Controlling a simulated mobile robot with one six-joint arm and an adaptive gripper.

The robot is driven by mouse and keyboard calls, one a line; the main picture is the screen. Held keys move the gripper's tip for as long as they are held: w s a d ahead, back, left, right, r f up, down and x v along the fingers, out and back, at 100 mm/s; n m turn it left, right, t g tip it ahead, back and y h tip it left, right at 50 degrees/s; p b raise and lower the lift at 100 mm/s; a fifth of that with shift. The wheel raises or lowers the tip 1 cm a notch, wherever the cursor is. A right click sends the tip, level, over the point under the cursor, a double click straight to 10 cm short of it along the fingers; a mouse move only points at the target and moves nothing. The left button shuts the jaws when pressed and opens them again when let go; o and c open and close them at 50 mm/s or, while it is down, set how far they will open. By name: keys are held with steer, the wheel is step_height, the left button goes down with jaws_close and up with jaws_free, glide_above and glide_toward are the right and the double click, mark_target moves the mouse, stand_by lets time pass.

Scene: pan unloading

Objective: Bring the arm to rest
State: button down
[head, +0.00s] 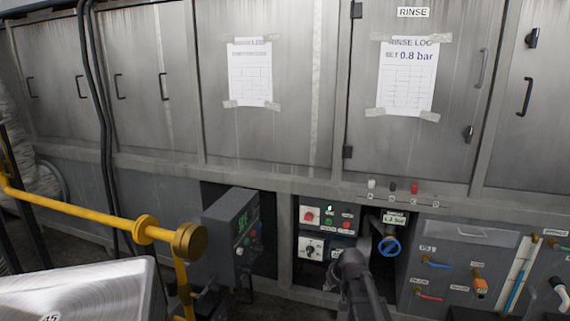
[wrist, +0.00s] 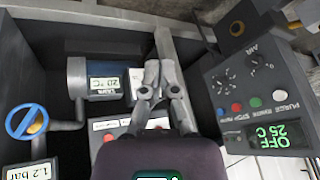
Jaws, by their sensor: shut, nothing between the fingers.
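My gripper (head: 352,262) shows at the bottom centre of the head view, in front of the lower machine panels. In the wrist view my gripper (wrist: 160,72) has its two grey fingers together, with nothing held between them. The fingers point toward the recess of the machine. Whether the fingertips touch anything behind them I cannot tell. The rest of the arm is mostly out of the picture.
A dark control box (head: 232,235) stands left of my gripper; its display (wrist: 270,137) reads OFF 25 C. A blue valve wheel (head: 389,246) is close on the right. A switch panel (head: 327,218) sits behind. A yellow rail (head: 75,207) crosses at left.

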steer(key=s+d+m+g+h+p, duration=0.25)
steer(key=s+g, duration=0.25)
steer(key=s, duration=1.6)
step_height(320, 180, up, 38)
steer(key=w+p, duration=0.1)
steer(key=p, duration=3.6)
steer(key=shift+d+r+n+p, duration=0.2)
steer(key=shift+r+n+p, duration=0.1)
steer(key=shift+n, duration=0.15)
